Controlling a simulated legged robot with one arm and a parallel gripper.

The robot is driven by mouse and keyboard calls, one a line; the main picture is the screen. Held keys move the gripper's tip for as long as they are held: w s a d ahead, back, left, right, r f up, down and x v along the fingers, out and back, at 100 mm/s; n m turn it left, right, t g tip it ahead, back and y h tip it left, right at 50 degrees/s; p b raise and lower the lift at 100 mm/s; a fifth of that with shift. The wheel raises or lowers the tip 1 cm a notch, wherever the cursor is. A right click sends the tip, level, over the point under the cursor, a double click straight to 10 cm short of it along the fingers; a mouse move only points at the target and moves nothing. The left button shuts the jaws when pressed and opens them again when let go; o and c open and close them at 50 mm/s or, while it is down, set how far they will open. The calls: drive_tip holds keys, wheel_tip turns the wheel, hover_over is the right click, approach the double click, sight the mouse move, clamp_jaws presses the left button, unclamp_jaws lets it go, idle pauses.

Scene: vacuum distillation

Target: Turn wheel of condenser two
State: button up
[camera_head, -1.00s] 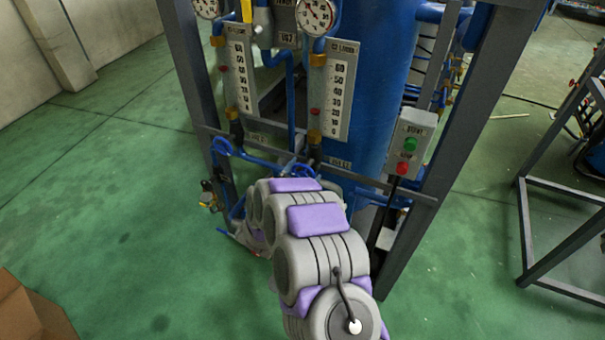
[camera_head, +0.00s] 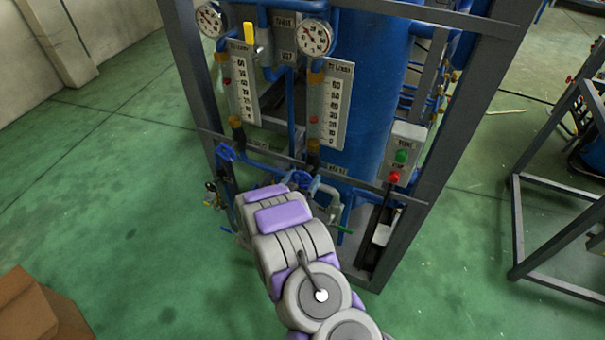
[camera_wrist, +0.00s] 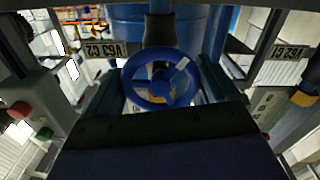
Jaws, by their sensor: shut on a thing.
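The blue handwheel (camera_wrist: 133,88) fills the middle of the wrist view, with a white mark on its rim. The dark fingers of my gripper (camera_wrist: 161,84) lie on both sides of the wheel and are shut on it. Their exact contact points are hard to see. In the head view my gripper (camera_head: 308,187) is at the front of the rig, low under the right scale, largely hidden by my arm. A second blue wheel (camera_head: 225,152) is to its left, apart from my gripper.
Two scales (camera_head: 331,105) and round gauges (camera_head: 315,38) are above. A switch box (camera_head: 404,153) with green and red buttons is at the right. Dark frame posts (camera_head: 440,150) flank the rig. A cardboard box (camera_head: 35,310) stands at lower left; the green floor there is otherwise clear.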

drive_tip(key=shift+n+p, duration=0.9)
drive_tip(key=shift+n, duration=0.4)
drive_tip(key=shift+f+n, duration=0.1)
drive_tip(key=shift+n, duration=0.2)
drive_tip(key=o, duration=0.6)
drive_tip(key=shift+o, duration=1)
drive_tip(key=shift+a, duration=0.2)
drive_tip(key=v, duration=1.7)
drive_tip(key=shift+s, duration=0.15)
drive_tip(key=shift+a, duration=0.15)
